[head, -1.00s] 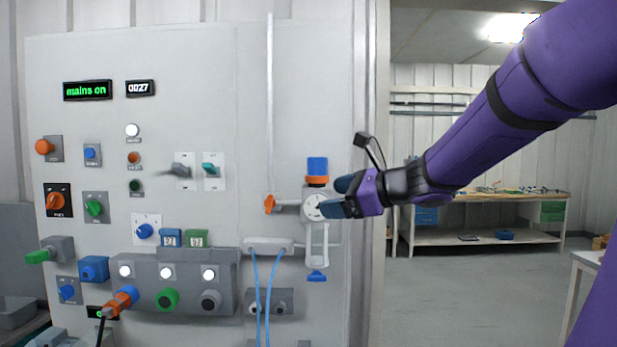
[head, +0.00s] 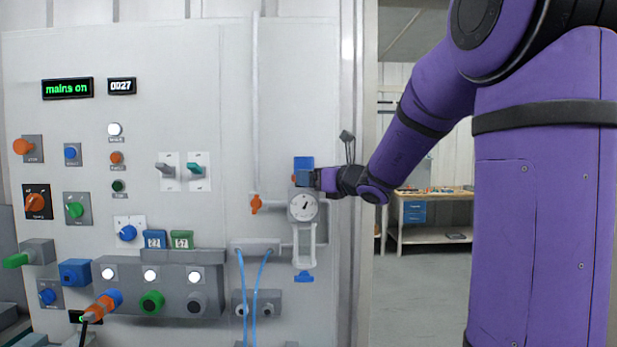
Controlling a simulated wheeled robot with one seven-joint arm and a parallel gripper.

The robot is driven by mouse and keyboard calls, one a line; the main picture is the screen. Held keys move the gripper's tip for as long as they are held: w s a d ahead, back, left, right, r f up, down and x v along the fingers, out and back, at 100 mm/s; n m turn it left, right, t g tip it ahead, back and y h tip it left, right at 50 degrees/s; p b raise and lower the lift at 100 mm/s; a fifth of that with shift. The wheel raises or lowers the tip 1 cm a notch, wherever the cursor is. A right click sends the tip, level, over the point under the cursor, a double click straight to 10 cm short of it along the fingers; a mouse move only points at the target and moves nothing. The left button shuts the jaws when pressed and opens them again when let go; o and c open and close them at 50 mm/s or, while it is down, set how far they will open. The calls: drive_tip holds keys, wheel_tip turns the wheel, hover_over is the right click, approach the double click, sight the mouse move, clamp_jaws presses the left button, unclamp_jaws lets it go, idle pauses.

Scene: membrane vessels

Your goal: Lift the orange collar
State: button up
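The blue cap (head: 303,163) stands above a round white gauge (head: 303,207) on the wall panel. My gripper reaches in from the right at the collar's height, between cap and gauge. Its fingers are small and overlap the fitting, so I cannot tell whether they are open or shut, or whether they touch the collar.
A clear tube frame with a blue knob (head: 303,277) hangs below the gauge. An orange valve handle (head: 256,204) sits to its left on a thin pipe. Blue hoses (head: 262,290) hang lower. A workbench (head: 432,236) stands back right.

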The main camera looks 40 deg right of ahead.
drive_tip(key=shift+w+a, duration=0.25)
drive_tip(key=shift+w, duration=0.9)
drive_tip(key=c, duration=1)
drive_tip(key=shift+r, duration=0.85)
drive_tip(key=o, duration=1)
drive_tip(key=shift+s, duration=0.1)
drive_tip(key=s+d, duration=0.2)
drive_tip(key=s, duration=0.8)
drive_tip(key=shift+s, duration=0.25)
drive_tip(key=shift+f, duration=0.1)
